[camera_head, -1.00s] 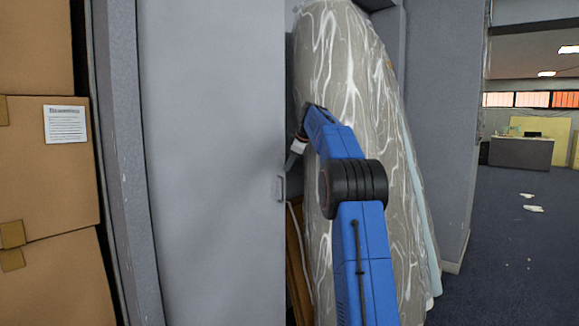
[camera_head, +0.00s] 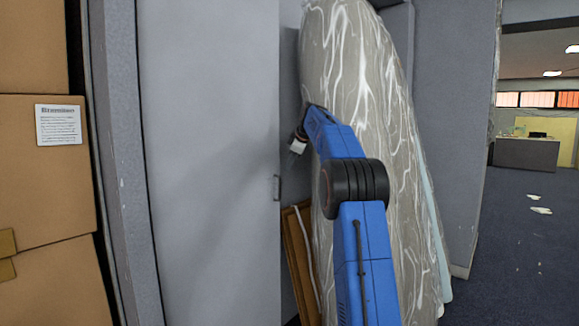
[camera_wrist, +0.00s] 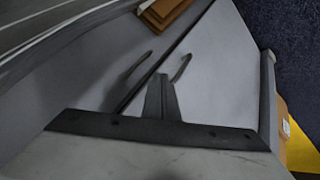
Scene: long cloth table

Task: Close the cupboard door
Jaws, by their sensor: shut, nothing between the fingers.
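The cupboard door (camera_head: 215,150) is a tall flat grey panel left of centre in the head view. Its free edge stands apart from the wrapped bundle behind, so it is open. A small handle (camera_head: 277,188) sits at that edge. My gripper (camera_head: 298,142) is near the edge, just right of it and above the handle; I cannot tell whether it touches. In the wrist view my gripper (camera_wrist: 161,78) is shut and empty, in front of grey panels with a dark line between them. Two thin curved dark pieces flank its tips; the right one looks like a handle (camera_wrist: 182,66).
Stacked cardboard boxes (camera_head: 45,180) stand at the left, beside a grey upright (camera_head: 125,170). A tall plastic-wrapped bundle (camera_head: 345,70) leans behind my arm, with wooden boards (camera_head: 300,255) at its foot. Open blue carpet (camera_head: 510,250) lies at the right.

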